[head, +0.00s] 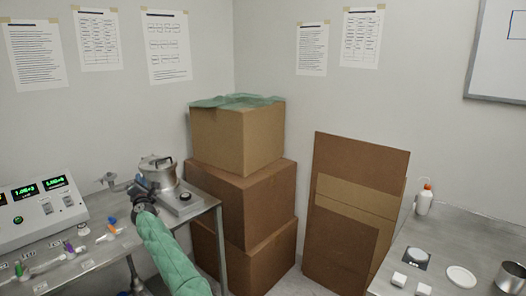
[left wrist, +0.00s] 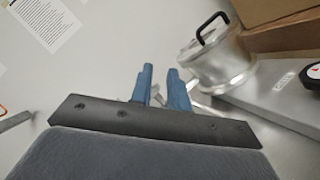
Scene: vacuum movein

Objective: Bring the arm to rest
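My left arm, in a green sleeve, reaches up from the bottom of the head view. Its dark left gripper (head: 143,192) is at the right part of the left bench, just in front of a silver lidded chamber (head: 158,172). In the left wrist view the two blue fingers of the left gripper (left wrist: 161,72) stand a little apart with nothing seen held between them. The chamber (left wrist: 218,62), with a black lid handle, is just right of the fingers; I cannot tell whether they touch it. My right gripper is not in view.
The left bench (head: 95,262) holds a control box (head: 38,208) with green displays and a manifold with coloured valves (head: 82,250). Stacked cardboard boxes (head: 240,195) stand behind the arm. The right bench (head: 470,240) holds a bottle (head: 424,200) and small dishes.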

